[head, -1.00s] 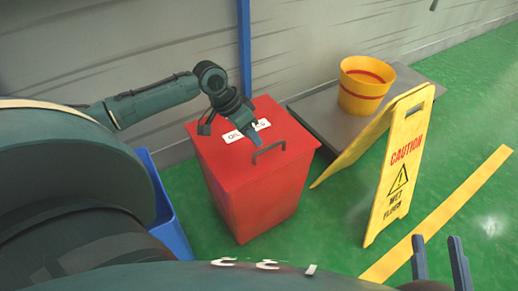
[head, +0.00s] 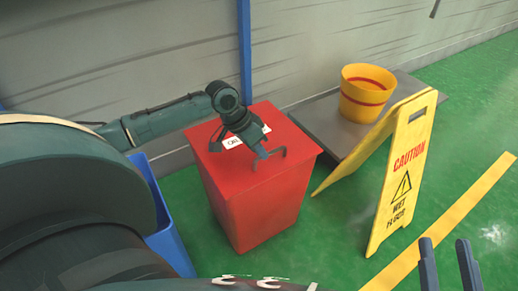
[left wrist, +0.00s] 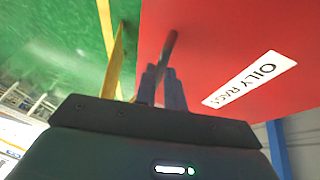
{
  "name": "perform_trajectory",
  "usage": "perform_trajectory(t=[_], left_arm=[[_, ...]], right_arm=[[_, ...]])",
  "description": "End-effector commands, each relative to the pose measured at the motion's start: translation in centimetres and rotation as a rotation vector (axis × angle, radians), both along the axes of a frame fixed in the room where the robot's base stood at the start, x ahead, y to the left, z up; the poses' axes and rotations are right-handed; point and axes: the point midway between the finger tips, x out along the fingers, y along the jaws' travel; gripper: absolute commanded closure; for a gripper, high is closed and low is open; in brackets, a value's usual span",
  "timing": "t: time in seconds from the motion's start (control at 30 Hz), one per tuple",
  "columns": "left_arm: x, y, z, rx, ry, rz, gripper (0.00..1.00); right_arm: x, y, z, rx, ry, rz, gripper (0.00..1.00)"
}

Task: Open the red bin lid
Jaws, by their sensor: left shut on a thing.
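The red bin (head: 262,205) stands on the green floor, and its flat red lid (head: 292,135) lies closed on top. A dark bar handle (head: 280,153) sits near the lid's front edge. My left gripper (head: 262,153) is at the handle and shut on it. In the left wrist view the two fingers (left wrist: 162,88) close around the handle (left wrist: 169,48), beside the white "OILY RAGS" label (left wrist: 250,79). My right gripper (head: 448,264) shows at the lower right with its two fingers apart and empty, away from the bin.
A yellow caution sign (head: 404,175) stands right of the bin. Behind it, a yellow bucket (head: 364,100) with red bands rests on a grey platform (head: 325,125). A blue bin (head: 170,235) is at the left, partly hidden by my arm. A wall is behind.

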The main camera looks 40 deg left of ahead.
Motion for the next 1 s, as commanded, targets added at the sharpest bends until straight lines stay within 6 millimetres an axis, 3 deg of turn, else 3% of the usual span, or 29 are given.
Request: perform_trajectory(t=[0.63, 0.8, 1.0], left_arm=[[0.0, 0.1, 0.4, -0.008, 0.005, 0.003, 1.0], [0.1, 0.4, 2.0, -0.047, 0.021, 0.004, 1.0], [0.4, 1.0, 5.1, -0.144, 0.062, 0.005, 1.0]], right_arm=[[0.0, 0.0, 0.0, -0.008, 0.009, -0.003, 0.64], [0.0, -0.2, 1.1, -0.036, 0.001, -0.025, 0.64], [-0.3, -1.0, 0.8, -0.145, 0.024, -0.067, 0.64]])
